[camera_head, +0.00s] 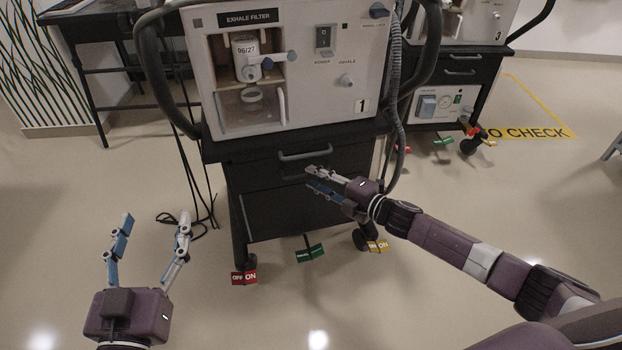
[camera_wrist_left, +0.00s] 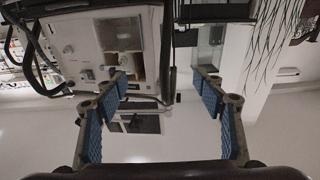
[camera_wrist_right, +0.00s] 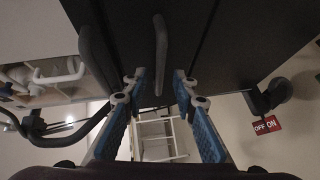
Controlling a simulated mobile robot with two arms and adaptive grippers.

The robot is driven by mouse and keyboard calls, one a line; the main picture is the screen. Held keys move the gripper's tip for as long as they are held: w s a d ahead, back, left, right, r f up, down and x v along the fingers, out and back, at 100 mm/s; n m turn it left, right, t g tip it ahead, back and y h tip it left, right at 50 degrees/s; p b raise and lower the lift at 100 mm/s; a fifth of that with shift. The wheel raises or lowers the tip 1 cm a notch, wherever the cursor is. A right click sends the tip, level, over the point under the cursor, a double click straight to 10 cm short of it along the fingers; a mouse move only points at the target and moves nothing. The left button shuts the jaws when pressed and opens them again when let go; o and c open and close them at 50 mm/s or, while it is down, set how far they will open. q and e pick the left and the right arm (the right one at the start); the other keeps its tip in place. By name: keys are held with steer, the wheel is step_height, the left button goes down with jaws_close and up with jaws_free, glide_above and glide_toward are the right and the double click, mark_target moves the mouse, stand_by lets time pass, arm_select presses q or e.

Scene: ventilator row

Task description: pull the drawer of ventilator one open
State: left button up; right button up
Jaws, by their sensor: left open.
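Ventilator one (camera_head: 370,75), a pale cabinet marked 1, stands on a black cart. The cart's upper drawer front (camera_head: 250,172) looks shut, with a grey bar handle (camera_head: 305,152). A lower handle is partly hidden by my right gripper (camera_head: 309,178) in the head view. That gripper is open just in front of the cart. In the right wrist view a bar handle (camera_wrist_right: 160,50) lies ahead, its near end between the fingertips; contact cannot be told. Another handle (camera_wrist_right: 87,48) is to its left. My left gripper (camera_head: 155,216) is open and empty, low at the left.
Black hoses hang beside ventilator one. Red (camera_head: 244,278), green (camera_head: 310,254) and yellow (camera_head: 377,246) pedals sit low at its cart. A second ventilator (camera_head: 470,22) marked 3 stands behind right. A dark table (camera_head: 100,12) is back left. The front floor is clear.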

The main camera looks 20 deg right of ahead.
steer(key=shift+x, duration=0.95)
arm_select(q)
step_height(320, 180, up, 3)
steer(key=shift+s+d+f+t, duration=0.1)
steer(key=shift+s+d+t, duration=0.05)
steer(key=shift+t, duration=0.55)
arm_select(e)
steer(key=shift+c, duration=0.2)
jaws_close()
